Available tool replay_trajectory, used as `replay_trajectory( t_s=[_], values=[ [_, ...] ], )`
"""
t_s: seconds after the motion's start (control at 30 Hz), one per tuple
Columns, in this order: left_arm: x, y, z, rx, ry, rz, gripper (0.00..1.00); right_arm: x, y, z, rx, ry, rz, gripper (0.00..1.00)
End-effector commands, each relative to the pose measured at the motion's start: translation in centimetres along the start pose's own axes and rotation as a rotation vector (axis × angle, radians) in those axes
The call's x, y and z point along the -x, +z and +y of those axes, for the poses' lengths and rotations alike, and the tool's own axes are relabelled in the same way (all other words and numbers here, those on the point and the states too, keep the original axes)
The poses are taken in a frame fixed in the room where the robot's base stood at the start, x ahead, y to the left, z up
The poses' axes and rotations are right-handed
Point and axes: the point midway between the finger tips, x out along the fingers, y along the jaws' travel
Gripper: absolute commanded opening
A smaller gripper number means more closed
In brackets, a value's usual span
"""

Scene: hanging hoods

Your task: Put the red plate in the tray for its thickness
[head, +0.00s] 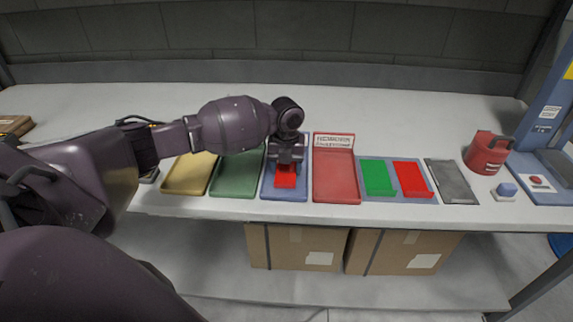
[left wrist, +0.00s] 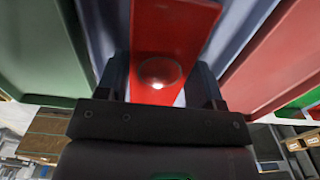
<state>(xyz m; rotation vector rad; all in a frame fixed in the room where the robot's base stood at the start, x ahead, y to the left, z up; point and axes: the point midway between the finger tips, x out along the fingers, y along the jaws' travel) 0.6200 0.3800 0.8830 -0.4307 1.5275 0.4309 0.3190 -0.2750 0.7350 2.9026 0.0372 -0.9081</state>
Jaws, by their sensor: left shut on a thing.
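My left gripper (head: 286,158) is shut on a red plate (head: 285,180), at the blue tray (head: 267,193). In the left wrist view, the red plate (left wrist: 172,30) sits between the two fingers of the gripper (left wrist: 160,88), with the blue tray's surface around it. I cannot tell whether the plate touches the tray floor. A yellow tray (head: 187,176) and a green tray (head: 235,180) stand to the left. A red tray (head: 336,178) with a white label behind it stands to the right. My right gripper is not in view.
A green plate (head: 377,177) and another red plate (head: 412,178) lie on a blue-grey mat (head: 398,197). A dark grey slab (head: 452,182), a red can-like object (head: 487,153) and a blue button (head: 507,190) are further right. The bench (head: 400,120) behind the trays is clear.

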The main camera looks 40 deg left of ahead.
Motion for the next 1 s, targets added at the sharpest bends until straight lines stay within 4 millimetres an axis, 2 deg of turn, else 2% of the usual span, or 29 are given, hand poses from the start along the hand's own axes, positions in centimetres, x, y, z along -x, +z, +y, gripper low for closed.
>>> replay_trajectory(
  t_s=[0.1,0.13,0.3,0.33,0.67,0.77,1.0],
  values=[
    [-0.2,0.0,0.0,0.0,0.0,0.0,0.33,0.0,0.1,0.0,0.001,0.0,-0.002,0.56],
    [-0.2,0.0,0.0,0.0,0.0,0.0,0.63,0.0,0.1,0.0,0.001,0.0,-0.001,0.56],
    [-0.2,0.0,0.0,0.0,0.0,-0.001,0.89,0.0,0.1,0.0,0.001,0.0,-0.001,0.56],
    [-0.2,0.0,0.0,0.0,0.0,-0.001,0.91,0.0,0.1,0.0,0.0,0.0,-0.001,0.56],
    [0.0,0.0,0.0,0.0,0.0,-0.001,0.91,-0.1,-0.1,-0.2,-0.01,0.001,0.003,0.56],
    [1.1,0.1,0.0,0.0,-0.001,-0.003,0.91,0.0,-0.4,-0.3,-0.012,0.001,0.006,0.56],
    [5.4,0.1,0.0,-0.001,-0.002,-0.006,0.91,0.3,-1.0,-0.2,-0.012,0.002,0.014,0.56]
  ],
)
